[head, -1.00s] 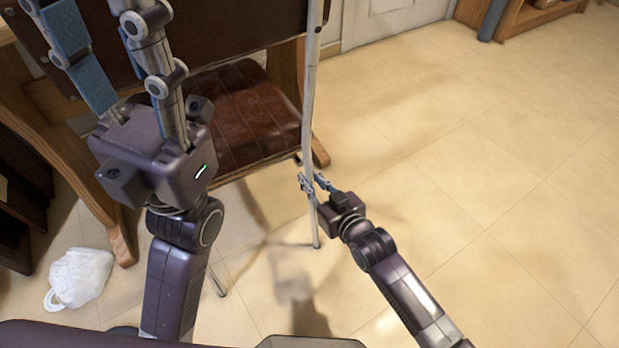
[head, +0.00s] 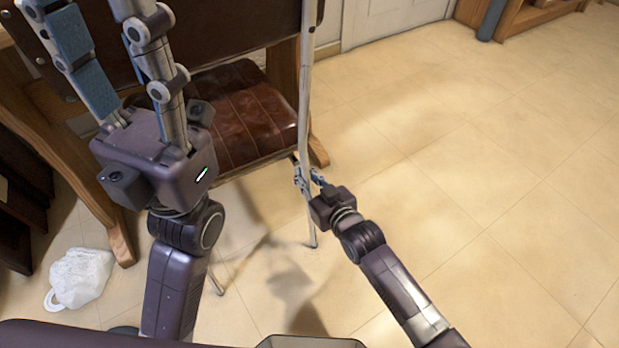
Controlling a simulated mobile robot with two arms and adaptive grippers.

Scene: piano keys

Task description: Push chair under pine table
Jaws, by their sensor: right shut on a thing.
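My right gripper (head: 303,178) is shut on this upright, below seat height. My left gripper (head: 95,20) is large at the upper left, in front of the backrest. Its fingers are spread apart and point up, with the tips near or past the top edge. Wooden supports of the pine table (head: 60,150) show left of the seat and behind it; most of the tabletop is hidden.
A crumpled white bag (head: 80,277) lies on the floor at the lower left. Dark shelving (head: 20,205) stands at the left edge. A pale door (head: 395,18) and a wooden unit (head: 530,14) are at the back. The tiled floor on the right is clear.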

